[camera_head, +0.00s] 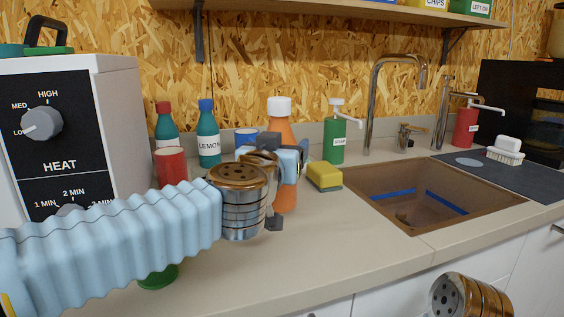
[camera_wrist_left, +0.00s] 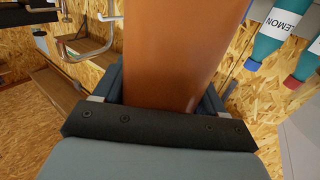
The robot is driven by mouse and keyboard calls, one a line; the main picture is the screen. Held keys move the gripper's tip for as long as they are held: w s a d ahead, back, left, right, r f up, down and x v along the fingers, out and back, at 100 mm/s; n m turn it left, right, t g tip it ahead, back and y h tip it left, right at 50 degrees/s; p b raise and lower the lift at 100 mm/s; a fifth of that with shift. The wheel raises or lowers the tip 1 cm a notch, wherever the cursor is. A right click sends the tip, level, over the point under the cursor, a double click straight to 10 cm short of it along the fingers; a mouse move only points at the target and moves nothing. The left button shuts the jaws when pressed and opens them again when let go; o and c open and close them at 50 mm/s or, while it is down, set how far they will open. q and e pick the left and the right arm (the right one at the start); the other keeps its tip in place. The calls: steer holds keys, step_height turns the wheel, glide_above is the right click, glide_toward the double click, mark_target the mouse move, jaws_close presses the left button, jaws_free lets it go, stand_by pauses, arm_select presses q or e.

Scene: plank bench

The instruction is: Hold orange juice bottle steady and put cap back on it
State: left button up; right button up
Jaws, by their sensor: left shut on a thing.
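The orange juice bottle (camera_head: 284,133) stands upright on the counter, with a white cap (camera_head: 279,106) on its top. I cannot tell how tightly the cap sits. My left gripper (camera_head: 288,163) is shut on the bottle's body, and the wrist hides part of the bottle. In the left wrist view the orange bottle (camera_wrist_left: 180,50) fills the space between the two fingers of the left gripper (camera_wrist_left: 165,95). The cap is out of that view. My right gripper is not in view; only part of my right wrist shows at the bottom right.
Two teal bottles, one labelled lemon (camera_head: 208,140), and a red can (camera_head: 171,165) stand left of it. A yellow sponge (camera_head: 323,175), a green dispenser (camera_head: 335,138) and a sink (camera_head: 430,190) lie to the right. A heater box (camera_head: 110,100) stands far left.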

arm_select(q)
steer(key=s+d+r, duration=0.8)
steer(key=s+r, duration=0.2)
steer(key=s, duration=0.1)
steer(key=shift+s+r, duration=0.15)
steer(key=shift+s, duration=0.1)
steer(key=o, duration=0.7)
steer(key=c, duration=0.9)
steer(key=shift+c, duration=0.3)
